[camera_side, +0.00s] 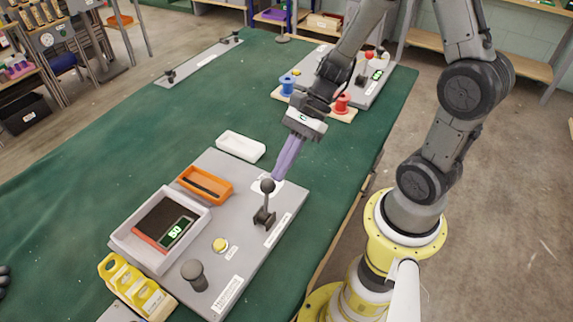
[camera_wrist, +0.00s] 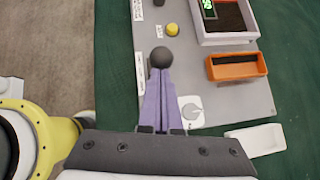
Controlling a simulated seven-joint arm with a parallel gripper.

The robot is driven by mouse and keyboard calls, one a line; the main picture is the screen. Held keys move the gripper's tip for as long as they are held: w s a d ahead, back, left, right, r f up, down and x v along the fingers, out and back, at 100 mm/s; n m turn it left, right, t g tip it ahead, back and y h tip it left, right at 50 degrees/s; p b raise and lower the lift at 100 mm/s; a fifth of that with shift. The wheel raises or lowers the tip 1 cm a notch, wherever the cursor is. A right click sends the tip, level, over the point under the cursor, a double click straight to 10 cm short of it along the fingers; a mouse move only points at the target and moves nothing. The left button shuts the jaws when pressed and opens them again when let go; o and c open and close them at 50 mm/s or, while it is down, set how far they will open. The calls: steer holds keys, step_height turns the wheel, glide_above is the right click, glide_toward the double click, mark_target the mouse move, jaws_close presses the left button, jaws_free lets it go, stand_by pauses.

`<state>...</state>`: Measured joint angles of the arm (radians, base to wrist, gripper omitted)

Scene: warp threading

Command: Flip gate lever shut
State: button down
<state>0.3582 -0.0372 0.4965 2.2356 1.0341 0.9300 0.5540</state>
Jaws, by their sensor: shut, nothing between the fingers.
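The gate lever (camera_side: 265,203) is a dark grey stick with a round ball knob, standing upright on a grey panel (camera_side: 284,200) near its right edge. In the wrist view its ball knob (camera_wrist: 161,57) shows just beyond the fingertips, and the stick below it is hidden. My gripper (camera_side: 277,177) has purple fingers, closed together and empty. The fingertips are right beside the ball knob, on its upper right in the side view. I cannot tell whether they touch it. In the wrist view the gripper (camera_wrist: 161,72) points straight at the knob.
The panel also holds a yellow button (camera_side: 220,245), a dark knob (camera_side: 194,275), an orange tray (camera_side: 206,184) and a white tray with a display (camera_side: 160,228). A white dish (camera_side: 241,146) lies behind. Blue (camera_side: 287,86) and red (camera_side: 341,104) spools stand farther back.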

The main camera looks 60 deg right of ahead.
steer(key=a+h, duration=0.1)
steer(key=a+r+h, duration=0.1)
steer(key=shift+a, duration=0.3)
steer(key=shift+a+r+h, duration=0.25)
steer(key=shift+a+h, duration=0.65)
steer(key=shift+a, duration=0.15)
steer(key=shift+a+f, duration=0.15)
steer(key=shift+a, duration=2.1)
step_height(320, 180, up, 12)
steer(key=r, duration=0.1)
glide_above(270, 186)
steer(key=s+a, duration=0.1)
steer(key=s, duration=0.1)
steer(key=shift+f, duration=0.25)
